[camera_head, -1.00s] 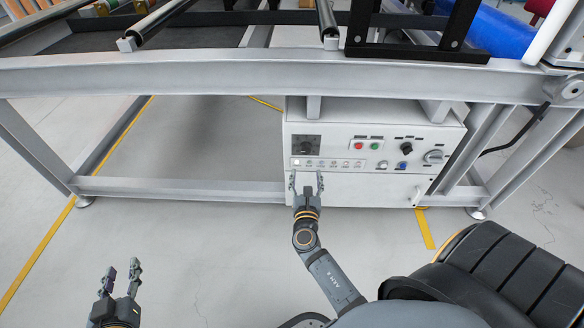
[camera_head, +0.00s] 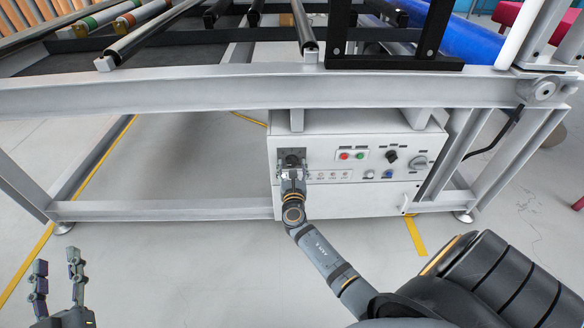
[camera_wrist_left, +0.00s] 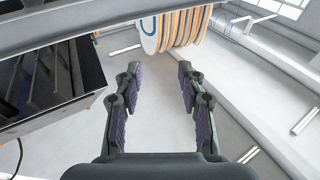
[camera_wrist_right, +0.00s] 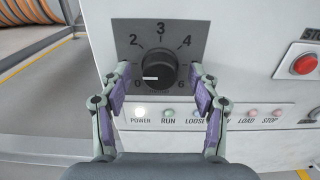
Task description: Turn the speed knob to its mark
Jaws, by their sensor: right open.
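The black speed knob (camera_wrist_right: 160,70) sits on a grey dial plate (camera_wrist_right: 178,28) in the right wrist view. Its white pointer line faces left, close to the 0. The numbers 2, 3, 4 and 6 also show; 1 and 5 are not visible, and I cannot make out a separate target mark. My right gripper (camera_wrist_right: 161,75) is open, its fingertips at the left and right of the knob with gaps. In the head view the right gripper (camera_head: 292,172) is in front of the knob (camera_head: 292,159). My left gripper (camera_head: 58,272) is open and empty at lower left.
The floor to the left is clear.

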